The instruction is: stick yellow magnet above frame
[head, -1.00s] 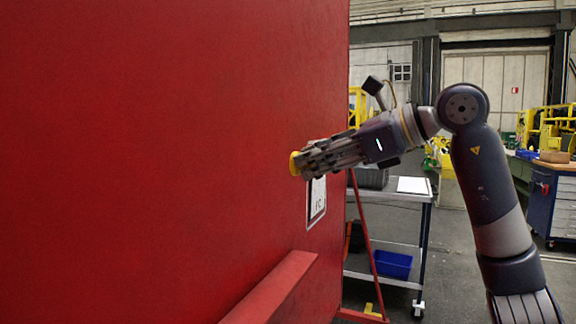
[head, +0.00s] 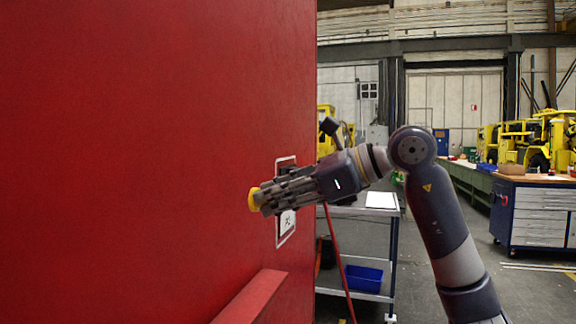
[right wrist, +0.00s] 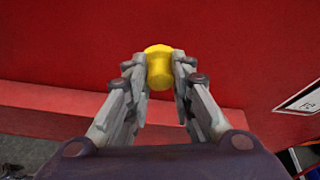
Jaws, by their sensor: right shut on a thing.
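My right gripper (head: 262,196) is shut on the yellow magnet (head: 254,200), a small round piece at its fingertips. In the right wrist view the magnet (right wrist: 159,68) sits between the two fingers (right wrist: 159,80), with the red surface behind it. I cannot tell whether the magnet touches that surface. The magnet is left of the frame in the head view. My left gripper is not in view.
The large red wall (head: 140,120) fills the left, with a red ledge (head: 252,298) sticking out low down. A cart (head: 362,210) with a blue bin (head: 362,278) stands behind my right arm. A workbench with drawers (head: 540,212) is at the far right.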

